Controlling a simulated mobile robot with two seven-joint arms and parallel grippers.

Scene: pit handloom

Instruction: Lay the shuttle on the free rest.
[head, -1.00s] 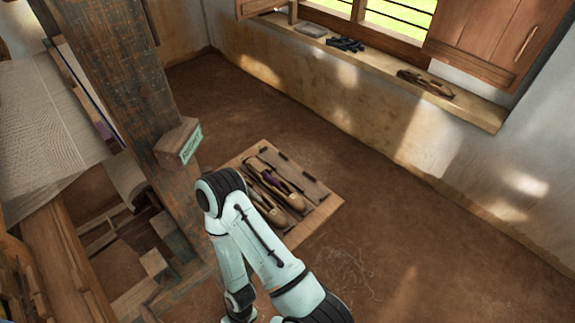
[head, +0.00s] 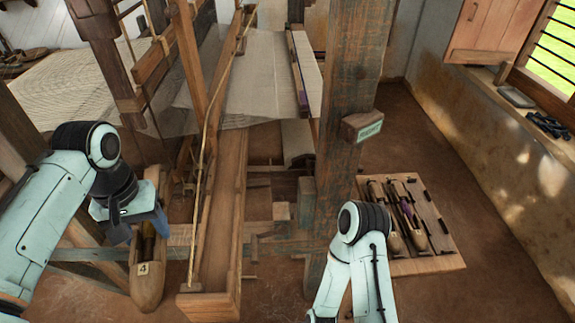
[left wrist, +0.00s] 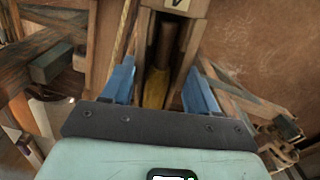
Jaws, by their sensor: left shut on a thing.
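My left gripper (head: 142,226) is shut on a wooden shuttle (head: 147,283) with a label reading 4, held at the left beside the loom. In the left wrist view, the blue fingers lie on either side of the shuttle (left wrist: 185,10), with a yellow bobbin (left wrist: 155,90) inside it. The rest board (head: 442,262) lies on the floor at the right. Shuttles (head: 416,238) lie side by side on its left part. The strip at its right, between dark pegs, is bare and forms the free rest (head: 432,207). My right gripper is out of view; only its arm shows, partly covering the board.
The loom's long wooden beam (head: 222,225) and a thick upright post (head: 345,120) stand between the held shuttle and the board. A labelled block (head: 360,127) juts from the post. Clear floor surrounds the board's far and right sides.

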